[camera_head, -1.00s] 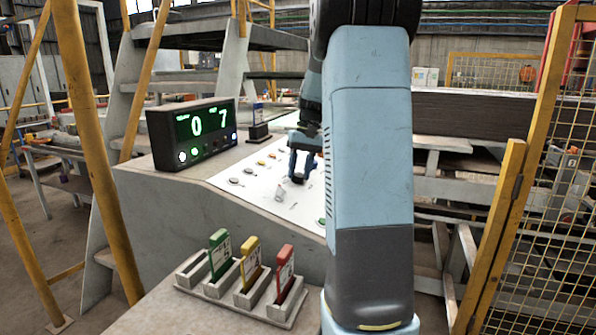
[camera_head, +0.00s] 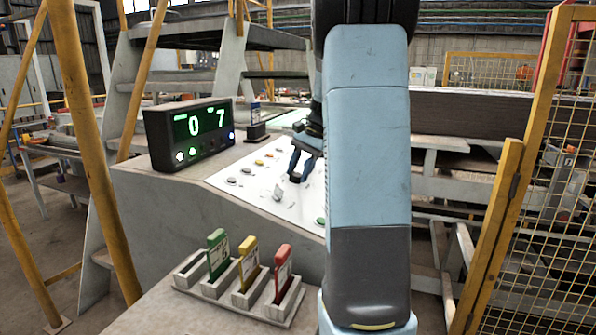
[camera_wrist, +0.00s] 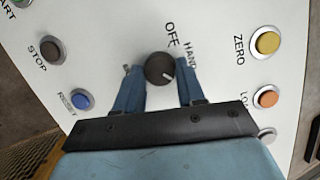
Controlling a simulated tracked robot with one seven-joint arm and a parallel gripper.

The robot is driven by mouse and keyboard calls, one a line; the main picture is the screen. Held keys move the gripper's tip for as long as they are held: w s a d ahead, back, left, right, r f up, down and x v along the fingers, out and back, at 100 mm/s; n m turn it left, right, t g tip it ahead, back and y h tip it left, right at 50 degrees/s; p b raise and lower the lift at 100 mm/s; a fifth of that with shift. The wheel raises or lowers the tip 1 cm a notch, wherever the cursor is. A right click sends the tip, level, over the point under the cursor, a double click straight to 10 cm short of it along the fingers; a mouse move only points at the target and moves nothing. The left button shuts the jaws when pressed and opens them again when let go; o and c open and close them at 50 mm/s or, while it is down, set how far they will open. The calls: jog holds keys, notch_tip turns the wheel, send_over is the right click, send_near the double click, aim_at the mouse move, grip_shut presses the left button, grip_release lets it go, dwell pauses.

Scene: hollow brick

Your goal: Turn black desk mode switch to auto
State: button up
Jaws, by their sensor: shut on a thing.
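The black desk mode switch (camera_wrist: 155,66) is a round knob on the white panel, seen in the wrist view. Its white mark points to the lower right in that picture. The labels OFF (camera_wrist: 172,34) and HAND (camera_wrist: 190,55) show above and to the right of the knob; no AUTO label is visible. My gripper (camera_wrist: 160,72) has its blue fingers on either side of the knob and is shut on it. In the head view, my gripper (camera_head: 298,168) is at the panel, partly behind my arm.
Near the knob are a yellow ZERO button (camera_wrist: 267,42), an orange button (camera_wrist: 267,96), a blue RESET button (camera_wrist: 81,99) and a STOP button (camera_wrist: 53,51). A display (camera_head: 195,133) reads 0 and 7. A rack (camera_head: 215,288) holds green, yellow and red tags.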

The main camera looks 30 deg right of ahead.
jog(key=shift+s+d+f, duration=0.1)
dwell(0.3)
jog(key=o, duration=1)
jog(key=shift+o, duration=0.2)
jog(key=v, duration=1.3)
jog(key=shift+d+r, duration=0.15)
jog(key=shift+r, duration=0.25)
